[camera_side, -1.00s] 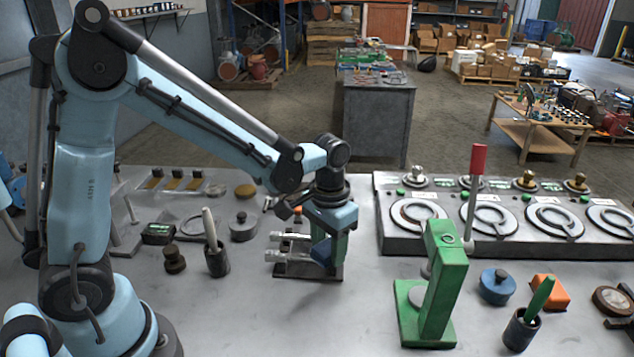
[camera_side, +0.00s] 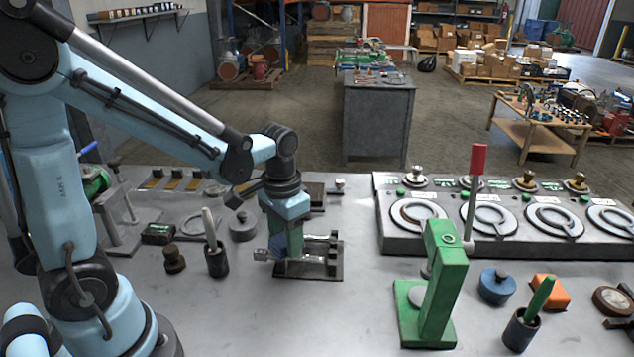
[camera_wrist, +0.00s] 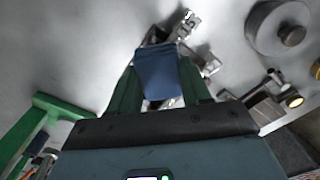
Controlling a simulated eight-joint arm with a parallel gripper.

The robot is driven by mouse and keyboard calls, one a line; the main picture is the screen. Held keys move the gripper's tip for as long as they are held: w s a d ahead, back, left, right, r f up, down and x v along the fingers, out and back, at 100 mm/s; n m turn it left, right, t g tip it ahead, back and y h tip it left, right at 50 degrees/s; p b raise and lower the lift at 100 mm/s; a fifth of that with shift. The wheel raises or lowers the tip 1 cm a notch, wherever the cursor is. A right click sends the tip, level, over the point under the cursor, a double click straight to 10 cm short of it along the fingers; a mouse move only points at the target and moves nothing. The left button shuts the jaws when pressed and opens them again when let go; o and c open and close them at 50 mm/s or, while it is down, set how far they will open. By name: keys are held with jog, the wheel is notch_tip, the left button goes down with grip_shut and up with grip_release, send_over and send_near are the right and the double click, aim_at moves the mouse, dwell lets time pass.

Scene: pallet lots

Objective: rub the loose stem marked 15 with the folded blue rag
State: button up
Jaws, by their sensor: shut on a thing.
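My gripper (camera_wrist: 155,92) is shut on the folded blue rag (camera_wrist: 158,75), which hangs between the green fingers in the wrist view. In the side view my gripper (camera_side: 284,250) is low over the left part of a dark stand (camera_side: 310,275). A silver stem (camera_side: 262,255) sticks out to the left of the gripper. In the wrist view a metal stem (camera_wrist: 183,27) runs beneath and beyond the rag, which overlaps it. I cannot tell whether they touch. No number is readable, so I cannot tell which stem is marked 15.
A green press-like fixture (camera_side: 440,285) stands to the right, before a grey panel with round dials (camera_side: 485,218). A cup with a white stick (camera_side: 217,262), a dark knob (camera_side: 174,261) and a grey lidded disc (camera_side: 243,228) stand to the left. The front middle of the table is clear.

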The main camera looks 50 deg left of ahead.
jog(key=shift+r, duration=3.45)
jog(key=shift+d, duration=0.1)
